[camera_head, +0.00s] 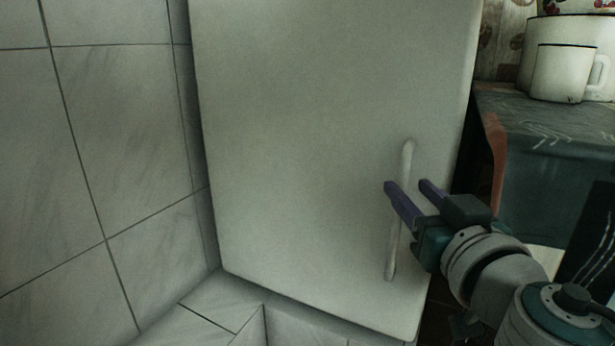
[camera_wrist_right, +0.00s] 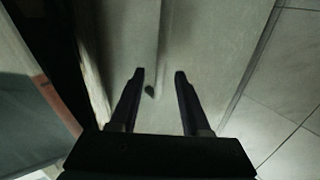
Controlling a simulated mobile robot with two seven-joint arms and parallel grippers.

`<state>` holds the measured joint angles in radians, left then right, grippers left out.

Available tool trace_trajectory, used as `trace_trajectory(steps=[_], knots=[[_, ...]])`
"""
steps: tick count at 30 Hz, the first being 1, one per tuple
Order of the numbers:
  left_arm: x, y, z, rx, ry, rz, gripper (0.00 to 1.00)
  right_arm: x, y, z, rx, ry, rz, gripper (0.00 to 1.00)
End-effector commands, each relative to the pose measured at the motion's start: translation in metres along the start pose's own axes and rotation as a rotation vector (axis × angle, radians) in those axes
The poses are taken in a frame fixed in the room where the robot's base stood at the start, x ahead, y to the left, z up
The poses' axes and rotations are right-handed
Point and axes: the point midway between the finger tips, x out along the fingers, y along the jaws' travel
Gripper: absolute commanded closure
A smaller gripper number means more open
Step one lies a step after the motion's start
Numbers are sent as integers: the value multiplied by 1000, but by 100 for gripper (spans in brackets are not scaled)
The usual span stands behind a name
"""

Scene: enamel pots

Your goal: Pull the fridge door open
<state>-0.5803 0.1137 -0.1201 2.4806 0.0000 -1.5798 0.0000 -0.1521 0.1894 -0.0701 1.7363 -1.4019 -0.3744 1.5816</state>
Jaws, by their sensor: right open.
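The white fridge door (camera_head: 300,150) fills the middle of the head view and looks shut. Its long upright handle (camera_head: 407,156) is near the door's right edge. My right gripper (camera_head: 406,186) is open, with one finger on each side of the handle in the head view. In the right wrist view, the handle (camera_wrist_right: 162,35) runs down between the open fingertips (camera_wrist_right: 160,74). The fingers look apart from the handle, and I cannot tell how deep it sits between them. My left gripper is in neither view.
A tiled wall (camera_head: 110,140) stands close along the left of the fridge. To the right is a counter with a dark cloth (camera_head: 545,125), bearing a white enamel mug (camera_head: 560,75) and a larger pot (camera_head: 595,28). Pale floor tiles (camera_head: 225,305) show below the door.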

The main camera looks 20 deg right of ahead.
Motion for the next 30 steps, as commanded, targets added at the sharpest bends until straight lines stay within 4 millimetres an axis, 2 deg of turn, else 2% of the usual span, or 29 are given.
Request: trace_trajectory(steps=[3, 6, 14, 27, 30], knots=[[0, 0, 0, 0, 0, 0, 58, 13, -1, 0, -1, 0, -1, 53], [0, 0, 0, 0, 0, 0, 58, 18, -1, 0, 0, -1, -1, 53], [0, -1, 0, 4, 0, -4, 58, 20, 0, 1, 0, -1, -1, 53], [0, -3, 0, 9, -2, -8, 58, 20, 0, 1, 0, -1, 0, 100], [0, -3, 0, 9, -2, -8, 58, 20, 0, 1, 0, -1, 0, 100]])
